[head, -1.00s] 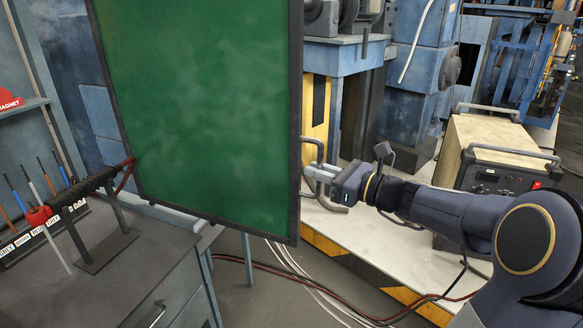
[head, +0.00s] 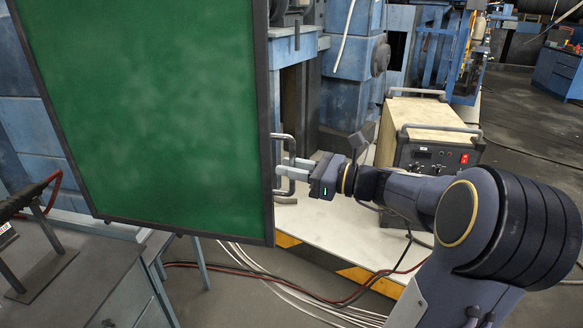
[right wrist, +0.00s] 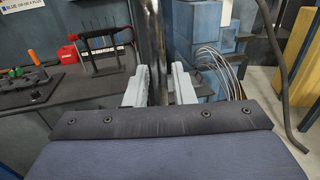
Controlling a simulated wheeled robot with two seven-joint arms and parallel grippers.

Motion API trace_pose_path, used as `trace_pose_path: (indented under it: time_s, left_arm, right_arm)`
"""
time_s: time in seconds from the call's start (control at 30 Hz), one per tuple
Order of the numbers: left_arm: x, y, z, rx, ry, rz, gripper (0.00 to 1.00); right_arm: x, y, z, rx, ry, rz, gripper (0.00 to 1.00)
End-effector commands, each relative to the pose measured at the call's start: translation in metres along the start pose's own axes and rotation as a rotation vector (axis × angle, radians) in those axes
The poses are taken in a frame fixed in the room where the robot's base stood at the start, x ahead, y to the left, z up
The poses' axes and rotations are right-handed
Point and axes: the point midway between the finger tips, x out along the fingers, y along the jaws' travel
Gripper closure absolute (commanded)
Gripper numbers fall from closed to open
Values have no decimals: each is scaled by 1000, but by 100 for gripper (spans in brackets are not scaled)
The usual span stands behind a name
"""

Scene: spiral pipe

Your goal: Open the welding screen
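The welding screen (head: 150,110) is a large green panel in a dark frame, filling the left of the head view. A bracket-shaped metal handle (head: 292,150) stands on its right edge. My right gripper (head: 283,167) reaches in from the right with its fingers at this handle. In the right wrist view the two fingers (right wrist: 158,92) stand apart, with a dark upright bar (right wrist: 153,45) between them. Gaps seem to show beside the bar; I cannot tell whether a finger touches it. My left gripper is not in view.
A grey workbench (head: 85,275) with a dark torch rack (head: 40,225) stands at the lower left. A welding machine (head: 430,150) on a pale platform (head: 315,230) stands behind my right arm. Hoses (head: 300,290) run across the floor below the screen.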

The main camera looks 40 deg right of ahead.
Motion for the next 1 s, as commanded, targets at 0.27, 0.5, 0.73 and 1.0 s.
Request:
trace_pose_path:
  time_s: [0.27,0.5,0.73,1.0]
  left_arm:
    - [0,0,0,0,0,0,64]
    - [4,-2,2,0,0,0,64]
    - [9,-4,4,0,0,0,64]
    - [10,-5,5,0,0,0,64]
  right_arm:
    - [0,0,0,0,0,-1,70]
    - [-22,-1,-1,-1,0,-5,70]
    - [-61,-1,-1,-2,0,-4,70]
    - [-79,0,0,0,0,-1,70]
